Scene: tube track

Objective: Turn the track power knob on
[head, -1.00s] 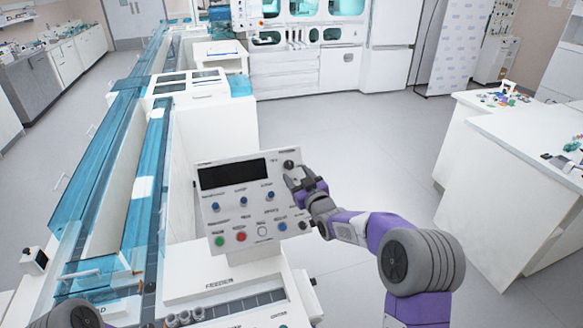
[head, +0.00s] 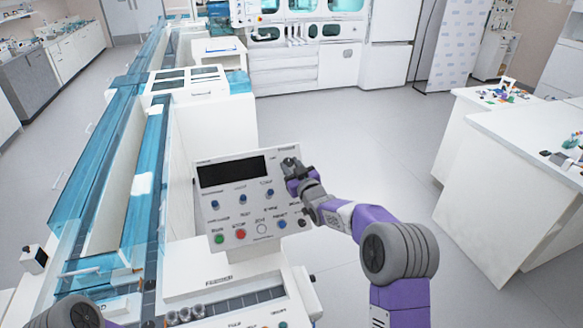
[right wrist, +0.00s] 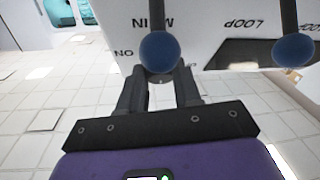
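The control panel (head: 208,220) stands tilted on the feeder unit in the head view. It has a dark display, several blue-tipped switches and a row of round buttons. My left gripper is not in view.
Another blue switch tip (right wrist: 293,50) by the "LOOP" label sticks out close by. The blue-covered track (head: 110,185) runs along the left. A white bench (head: 520,170) stands at the right, with free floor between it and the panel.

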